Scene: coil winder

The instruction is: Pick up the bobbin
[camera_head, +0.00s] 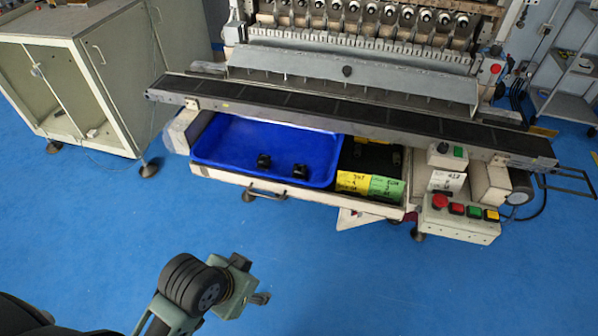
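Two small black pieces lie apart on the floor of the blue tray (215,150). They look like bobbins: a left bobbin (263,161) and a right bobbin (299,171), both too small to show detail. My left arm comes in at the lower left, over the blue floor. Its end, seemingly my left gripper (258,298), is well below and in front of the tray, away from both bobbins. Its fingers cannot be made out clearly, and nothing shows held there. My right gripper is out of view.
A dark belt rail (330,108) crosses the winder (350,65) above the tray's rear. A black bin (370,157) with yellow and green labels is right of the tray. A button box (458,215) juts forward. A cabinet (85,75) stands left. The front floor is clear.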

